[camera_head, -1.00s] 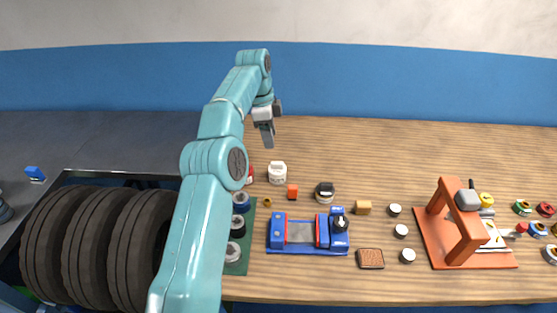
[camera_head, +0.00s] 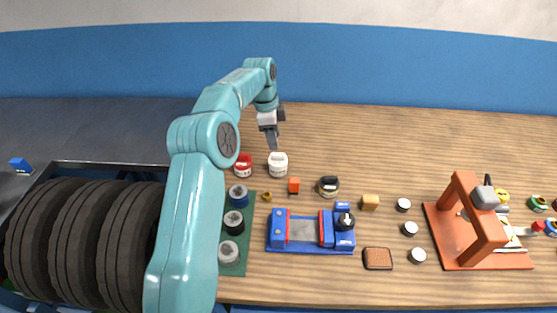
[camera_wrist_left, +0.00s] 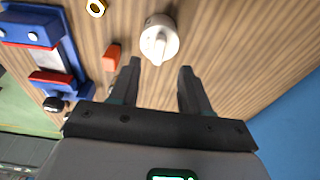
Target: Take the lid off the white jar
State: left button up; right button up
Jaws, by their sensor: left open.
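The white jar (camera_head: 278,165) stands upright on the wooden table in the head view, with a pale lid on top. In the left wrist view the jar (camera_wrist_left: 159,40) shows from above, its lid with a raised grip bar, ahead of the fingertips and roughly midway between them. My left gripper (camera_head: 272,140) is above the jar in the head view. In the left wrist view the left gripper (camera_wrist_left: 158,75) is open, with nothing between its fingers. It looks apart from the jar. My right gripper is not in view.
A red jar (camera_head: 243,165) stands just left of the white one. An orange block (camera_head: 294,186), a blue vise (camera_head: 310,232) and a black-topped jar (camera_head: 328,187) are nearby. Large dark tyres (camera_head: 80,235) are at left. The table behind the jar is clear.

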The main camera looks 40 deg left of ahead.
aim_at(277, 154)
pick_arm(q)
jog(key=shift+s+f, duration=0.15)
jog(key=shift+f, duration=0.45)
jog(key=f, duration=0.3)
jog(key=d+f+p, duration=0.1)
jog(key=shift+w+f, duration=0.35)
jog(key=shift+w, duration=0.05)
jog(key=shift+f, duration=0.3)
grip_shut()
